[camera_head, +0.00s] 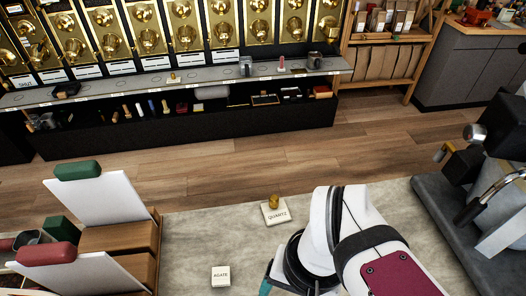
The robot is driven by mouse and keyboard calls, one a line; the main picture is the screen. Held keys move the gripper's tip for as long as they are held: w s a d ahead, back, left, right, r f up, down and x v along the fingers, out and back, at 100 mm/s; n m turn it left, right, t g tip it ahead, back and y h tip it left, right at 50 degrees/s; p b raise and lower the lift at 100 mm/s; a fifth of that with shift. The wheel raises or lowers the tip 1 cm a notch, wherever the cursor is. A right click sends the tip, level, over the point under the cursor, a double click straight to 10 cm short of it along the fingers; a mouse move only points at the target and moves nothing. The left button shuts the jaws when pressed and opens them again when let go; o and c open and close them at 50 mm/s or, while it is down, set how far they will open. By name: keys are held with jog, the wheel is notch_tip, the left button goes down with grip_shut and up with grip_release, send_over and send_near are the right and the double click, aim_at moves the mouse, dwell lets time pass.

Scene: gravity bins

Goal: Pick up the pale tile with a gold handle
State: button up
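A pale square tile (277,216) lettered QUARTZ lies on the grey stone counter, near its far edge. A small gold handle (273,201) stands upright on top of it. My white and black arm comes in from the lower right, and its end is just right of and nearer than the tile, apart from it in the picture. Of my gripper (268,284) only a small grey and teal part shows at the bottom edge; its fingertips are hidden or out of frame. Nothing is seen touching the tile.
A second pale tile (221,276) lettered AGATE lies nearer, with no handle seen. White panels with a green (77,170) and a red (47,254) top stand on wooden blocks at left. A dark machine (480,190) stands at right. The counter around the QUARTZ tile is clear.

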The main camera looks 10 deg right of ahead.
jog(key=w+d+r+m, duration=0.1)
jog(key=w+r+m, duration=0.1)
jog(key=w, duration=0.7)
jog(key=m+h, duration=0.2)
jog(key=m, duration=0.4)
send_over(274, 197)
jog(key=s, duration=0.2)
notch_tip(274, 197, down, 6)
jog(key=f, duration=0.5)
jog(key=w+f, duration=0.1)
jog(key=f, duration=0.5)
jog(key=w+f, duration=0.1)
jog(key=f, duration=0.4)
jog(key=shift+f, duration=0.3)
grip_shut()
